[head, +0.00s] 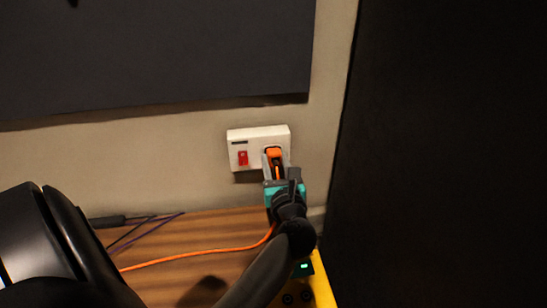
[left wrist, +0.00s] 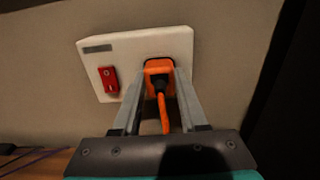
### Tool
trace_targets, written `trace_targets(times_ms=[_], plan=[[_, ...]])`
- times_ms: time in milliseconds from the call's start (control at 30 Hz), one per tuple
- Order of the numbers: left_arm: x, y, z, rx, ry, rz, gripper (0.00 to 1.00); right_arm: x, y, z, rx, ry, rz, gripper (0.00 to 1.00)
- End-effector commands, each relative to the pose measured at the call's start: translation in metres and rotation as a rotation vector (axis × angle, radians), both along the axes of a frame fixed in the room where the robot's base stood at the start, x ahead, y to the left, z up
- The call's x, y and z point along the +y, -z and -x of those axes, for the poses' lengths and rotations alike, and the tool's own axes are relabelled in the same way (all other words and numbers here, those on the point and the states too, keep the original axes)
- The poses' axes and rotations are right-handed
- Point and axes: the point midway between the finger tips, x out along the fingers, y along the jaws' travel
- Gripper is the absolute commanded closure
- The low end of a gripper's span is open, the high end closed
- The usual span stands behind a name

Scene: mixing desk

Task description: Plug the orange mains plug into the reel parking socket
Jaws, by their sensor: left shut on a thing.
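The orange mains plug (head: 274,153) is at the white wall socket (head: 245,136), on the right half of its plate beside a red switch (head: 243,158). My left gripper (head: 275,158) is shut on the plug, with one finger on each side. In the left wrist view the plug (left wrist: 158,80) sits against the socket plate (left wrist: 130,50), between the fingertips (left wrist: 160,76). Its pins are hidden, so I cannot tell how far in it is. An orange cable (head: 200,256) runs across the desk towards the plug. I cannot make out the reel parking socket for certain. My right gripper is not in view.
A wooden desk (head: 185,228) lies below the socket, with thin dark and purple cables (head: 150,226) at its back left. A yellow unit (head: 322,292) with a green light and round sockets stands under my left arm. A dark panel hangs above; a black surface rises at right.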

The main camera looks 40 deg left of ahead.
Motion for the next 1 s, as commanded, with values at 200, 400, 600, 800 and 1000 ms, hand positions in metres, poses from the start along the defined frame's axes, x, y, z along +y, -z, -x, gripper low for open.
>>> trace_targets(times_ms=[200,400,600,800,1000], plan=[[0.0000,-0.0001,-0.0001,0.000,0.000,0.000,0.92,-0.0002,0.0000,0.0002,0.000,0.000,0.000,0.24],[-0.0001,-0.0002,-0.0001,0.000,0.000,0.000,1.00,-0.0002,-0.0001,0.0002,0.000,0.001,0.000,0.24],[-0.0001,-0.0002,-0.0001,0.000,0.000,0.000,1.00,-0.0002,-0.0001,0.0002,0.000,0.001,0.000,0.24],[-0.0006,-0.0004,0.0002,-0.001,0.001,0.000,1.00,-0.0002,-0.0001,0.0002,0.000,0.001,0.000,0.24],[-0.0065,0.0003,0.0048,0.000,0.001,0.001,1.00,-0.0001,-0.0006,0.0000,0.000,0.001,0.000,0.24]])
